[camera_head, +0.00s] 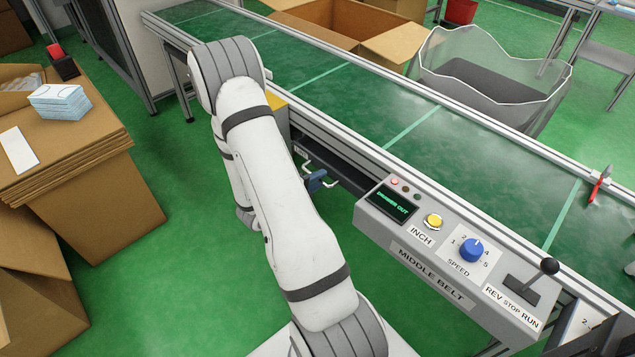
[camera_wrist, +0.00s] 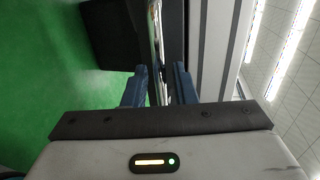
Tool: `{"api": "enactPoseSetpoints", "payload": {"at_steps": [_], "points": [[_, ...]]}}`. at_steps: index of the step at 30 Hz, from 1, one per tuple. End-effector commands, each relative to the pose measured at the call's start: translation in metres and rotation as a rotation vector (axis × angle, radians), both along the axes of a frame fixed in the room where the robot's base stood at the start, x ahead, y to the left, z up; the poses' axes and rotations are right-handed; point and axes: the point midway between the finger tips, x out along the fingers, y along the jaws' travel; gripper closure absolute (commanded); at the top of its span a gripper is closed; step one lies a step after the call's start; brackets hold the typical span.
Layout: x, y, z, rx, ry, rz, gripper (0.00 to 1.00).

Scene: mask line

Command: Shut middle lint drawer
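The middle lint drawer (camera_head: 343,170) shows as a dark tray below the belt edge, left of the control box. The box's display (camera_head: 391,204) reads "DRAWER OUT". A pale bar handle (camera_head: 307,160) is on the drawer's front. My gripper (camera_head: 317,181) is at this handle, its blue fingers partly hidden by my arm. In the wrist view my gripper (camera_wrist: 160,85) has its two blue fingers apart, with a shiny metal bar (camera_wrist: 156,35) running into the gap between them. I cannot tell whether either finger touches the bar.
The control box (camera_head: 440,260) marked "MIDDLE BELT" juts out right of the drawer. The green belt (camera_head: 300,60) runs behind it. A cardboard box (camera_head: 100,190) with a stack of masks (camera_head: 60,102) stands at left. Green floor (camera_head: 170,255) is clear between.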

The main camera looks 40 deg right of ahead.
Motion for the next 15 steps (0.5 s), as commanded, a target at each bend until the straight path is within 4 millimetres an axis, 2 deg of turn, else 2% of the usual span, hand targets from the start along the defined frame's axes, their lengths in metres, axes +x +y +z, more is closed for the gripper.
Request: {"api": "enactPoseSetpoints", "payload": {"at_steps": [3, 11, 15], "points": [[0.0004, -0.0065, -0.0016, 0.000, -0.001, 0.000, 0.75], [0.0008, -0.0072, -0.0010, 0.000, 0.000, 0.001, 0.75], [0.0007, -0.0070, -0.0011, 0.000, -0.001, 0.001, 0.86]]}}
